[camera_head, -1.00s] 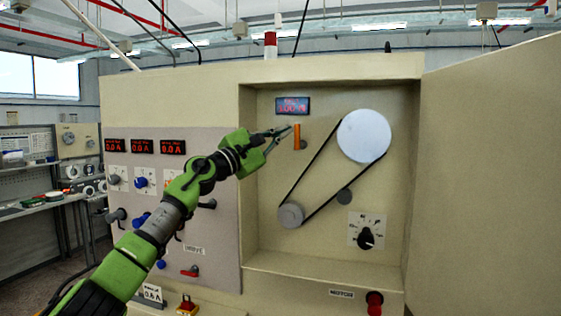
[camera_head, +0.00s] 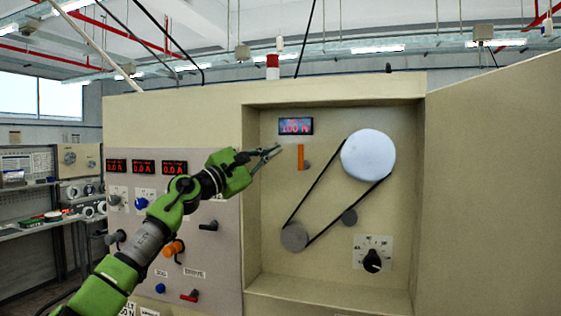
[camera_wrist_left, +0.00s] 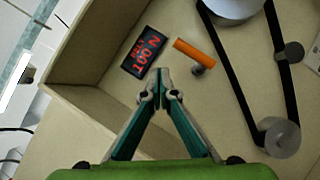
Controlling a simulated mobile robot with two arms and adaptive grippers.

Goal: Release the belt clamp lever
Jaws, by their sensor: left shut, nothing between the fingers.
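The orange belt clamp lever (camera_head: 301,157) stands upright on a short grey pivot inside the recess of the beige machine, just below a small red-lit display (camera_head: 296,126) reading 100 N. In the left wrist view the lever (camera_wrist_left: 194,52) and its pivot show ahead and to the right of the fingertips. My left gripper (camera_head: 277,149) is in front of the recess, to the left of the lever and apart from it. Its fingertips (camera_wrist_left: 161,73) meet, and they hold nothing. My right gripper is not in view.
A black belt runs around a large pale pulley (camera_head: 368,155) and a small grey pulley (camera_head: 294,237), past a grey idler (camera_head: 349,217). A black dial (camera_head: 372,261) sits lower right. The recess's left wall (camera_head: 250,190) is near my gripper. Knobs crowd the left panel.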

